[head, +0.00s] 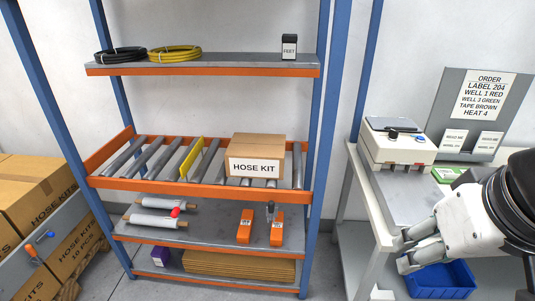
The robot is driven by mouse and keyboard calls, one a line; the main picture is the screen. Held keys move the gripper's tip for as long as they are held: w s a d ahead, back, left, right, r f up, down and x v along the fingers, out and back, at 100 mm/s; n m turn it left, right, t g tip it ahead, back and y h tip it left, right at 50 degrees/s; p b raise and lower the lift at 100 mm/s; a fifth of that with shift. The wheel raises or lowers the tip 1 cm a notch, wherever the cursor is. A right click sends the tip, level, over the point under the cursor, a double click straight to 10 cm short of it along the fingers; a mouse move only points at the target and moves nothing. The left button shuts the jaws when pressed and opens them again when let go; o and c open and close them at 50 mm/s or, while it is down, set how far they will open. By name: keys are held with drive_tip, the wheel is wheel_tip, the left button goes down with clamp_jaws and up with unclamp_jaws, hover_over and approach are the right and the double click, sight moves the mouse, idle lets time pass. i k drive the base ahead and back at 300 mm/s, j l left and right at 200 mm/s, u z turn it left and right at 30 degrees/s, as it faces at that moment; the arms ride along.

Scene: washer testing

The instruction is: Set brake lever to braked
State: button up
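A lever with a red-orange grip (33,253) is on a grey panel (75,222) at the left edge. A blue knob (47,235) is just above and right of it. No label tells me whether this is the brake lever, and I cannot read its setting. My gripper (404,250) is at the right, in front of the white bench, pointing left. Its two fingers are apart with nothing visible between them. It is far from the lever, with the shelf rack between them in the picture.
A blue and orange rack (202,71) fills the middle, with a hose kit box (256,150) on its rollers. Cartons (40,185) stand at left. A white bench (362,190) carries a device (400,150). A blue bin (440,280) is below my gripper.

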sight(271, 204)
drive_tip(key=u, duration=0.4)
drive_tip(key=i+l+u, duration=0.15)
drive_tip(key=u, duration=0.15)
drive_tip(key=i+l+u, duration=0.3)
drive_tip(key=j, duration=0.1)
